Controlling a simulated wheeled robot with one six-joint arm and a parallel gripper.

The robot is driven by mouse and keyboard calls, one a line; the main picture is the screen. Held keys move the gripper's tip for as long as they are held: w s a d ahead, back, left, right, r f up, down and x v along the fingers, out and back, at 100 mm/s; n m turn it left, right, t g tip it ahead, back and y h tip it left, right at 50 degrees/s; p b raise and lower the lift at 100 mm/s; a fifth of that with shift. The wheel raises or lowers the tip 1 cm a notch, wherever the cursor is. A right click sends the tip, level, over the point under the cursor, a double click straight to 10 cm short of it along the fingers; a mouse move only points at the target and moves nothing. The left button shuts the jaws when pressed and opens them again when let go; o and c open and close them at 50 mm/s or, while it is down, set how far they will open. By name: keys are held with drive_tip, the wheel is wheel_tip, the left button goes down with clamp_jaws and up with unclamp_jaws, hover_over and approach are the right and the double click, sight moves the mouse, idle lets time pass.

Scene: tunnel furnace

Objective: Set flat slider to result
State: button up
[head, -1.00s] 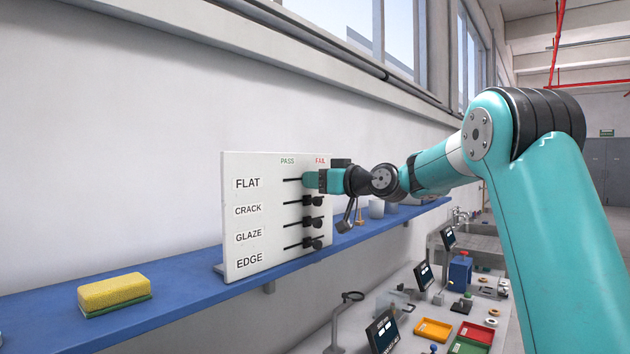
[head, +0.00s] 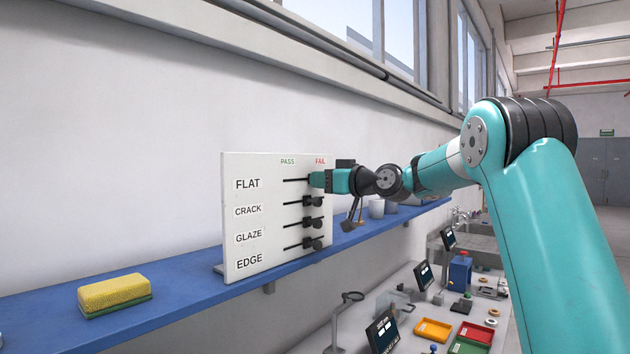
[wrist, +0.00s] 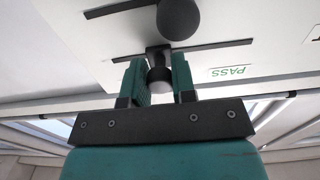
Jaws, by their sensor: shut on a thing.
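The white panel (head: 265,200) stands on the blue shelf, with rows FLAT, CRACK, GLAZE and EDGE under PASS on the left and FAIL on the right. My gripper (head: 316,180) is at the right part of the top, FLAT slot (head: 293,180), under FAIL. The head view hides the FLAT knob behind my fingers. In the wrist view my gripper (wrist: 158,78) has its fingers on both sides of the dark FLAT slider knob (wrist: 160,78), shut on it. The PASS label (wrist: 230,71) shows upside down to the right of it.
The lower dark slider knobs (head: 316,201) sit close below my gripper, towards the right of their slots. A yellow sponge (head: 114,292) lies on the blue shelf (head: 190,293) at left. White cups (head: 376,208) stand behind my wrist. A bench with trays is below right.

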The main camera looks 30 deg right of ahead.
drive_tip(key=shift+w+d+p, duration=0.15)
drive_tip(key=shift+w+d, duration=0.1)
drive_tip(key=shift+d, duration=0.35)
drive_tip(key=shift+w+d+p, duration=0.15)
drive_tip(key=shift+w+d, duration=0.05)
drive_tip(key=shift+d, duration=0.45)
drive_tip(key=shift+w+d+p, duration=0.15)
drive_tip(key=shift+w+d, duration=0.1)
drive_tip(key=shift+d, duration=0.35)
drive_tip(key=o, duration=1.6)
drive_tip(key=shift+s, duration=0.1)
drive_tip(key=b+v, duration=0.5)
drive_tip(key=v, duration=0.2)
drive_tip(key=shift+a, duration=0.1)
